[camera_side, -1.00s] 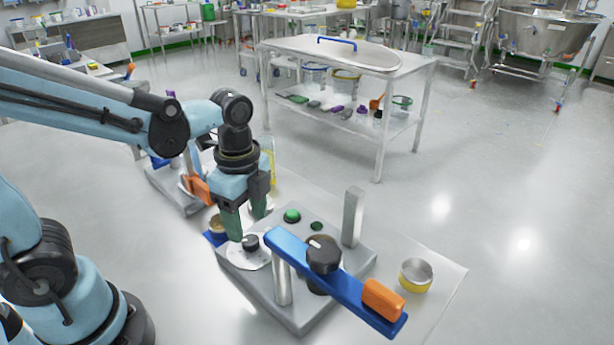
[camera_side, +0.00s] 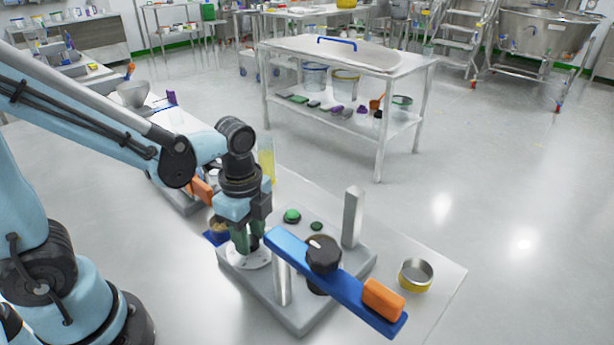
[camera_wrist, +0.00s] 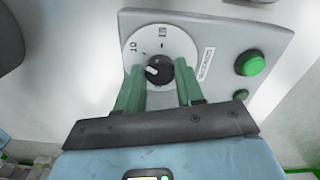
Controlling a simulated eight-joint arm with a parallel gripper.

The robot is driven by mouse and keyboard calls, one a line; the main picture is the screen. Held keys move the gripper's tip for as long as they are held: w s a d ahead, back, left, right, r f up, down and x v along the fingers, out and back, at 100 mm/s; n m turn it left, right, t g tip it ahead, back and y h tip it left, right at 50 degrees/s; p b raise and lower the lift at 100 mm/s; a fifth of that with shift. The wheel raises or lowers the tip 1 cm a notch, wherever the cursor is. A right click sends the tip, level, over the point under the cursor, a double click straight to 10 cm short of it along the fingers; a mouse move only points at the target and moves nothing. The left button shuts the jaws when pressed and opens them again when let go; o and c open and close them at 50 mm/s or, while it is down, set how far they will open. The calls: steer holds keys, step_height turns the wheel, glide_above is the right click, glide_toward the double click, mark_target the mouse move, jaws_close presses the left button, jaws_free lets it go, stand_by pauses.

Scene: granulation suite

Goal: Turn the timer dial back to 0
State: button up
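The timer dial (camera_wrist: 158,72) is a black knob with a white mark on a round white face plate (camera_wrist: 186,45) with printed numerals. In the wrist view the mark points left, towards the side where a numeral like 10 is printed. In the side view my gripper hides the knob, and only part of the white plate (camera_side: 258,259) shows. My gripper (camera_wrist: 160,78) has its green fingers pointing down, one on each side of the knob. The fingers are apart, with a thin gap at the right of the knob. It also shows in the side view (camera_side: 247,246).
The grey panel (camera_side: 250,285) also carries green buttons (camera_side: 292,216), an upright metal post (camera_side: 352,217) and a blue bar (camera_side: 340,282) with a black hub and orange end. A small round tin (camera_side: 416,274) stands at right. A blue holder (camera_side: 215,238) is close behind my gripper.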

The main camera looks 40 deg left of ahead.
steer(key=c, duration=0.5)
steer(key=shift+c, duration=0.2)
steer(key=n, duration=0.5)
steer(key=shift+n, duration=0.4)
steer(key=n, duration=1.1)
steer(key=shift+n, duration=0.3)
steer(key=n, duration=0.6)
steer(key=shift+n, duration=0.4)
